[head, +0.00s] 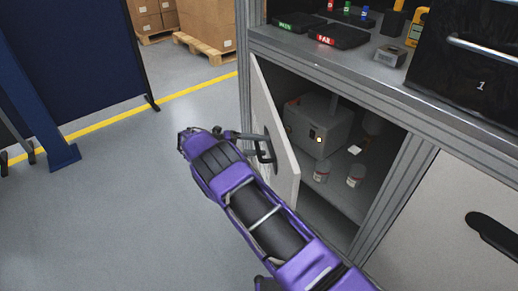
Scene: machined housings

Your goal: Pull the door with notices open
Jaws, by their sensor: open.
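The pale cabinet door (284,150) stands swung out from the left post of the lower cabinet, well ajar. No notices can be made out on the part of it that shows. My gripper (264,150) is open, its dark fingers at the door's left side, overlapping the door in the picture. A dark handle seems to be near the fingers, but I cannot tell handle from fingers clearly, nor whether they touch.
Inside the cabinet are a grey box (318,125) and two small jars (356,175). A closed door with a dark handle (492,237) is at right. The worktop (400,85) above holds black trays. Floor (110,220) on the left is clear; a blue partition (75,60) stands behind.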

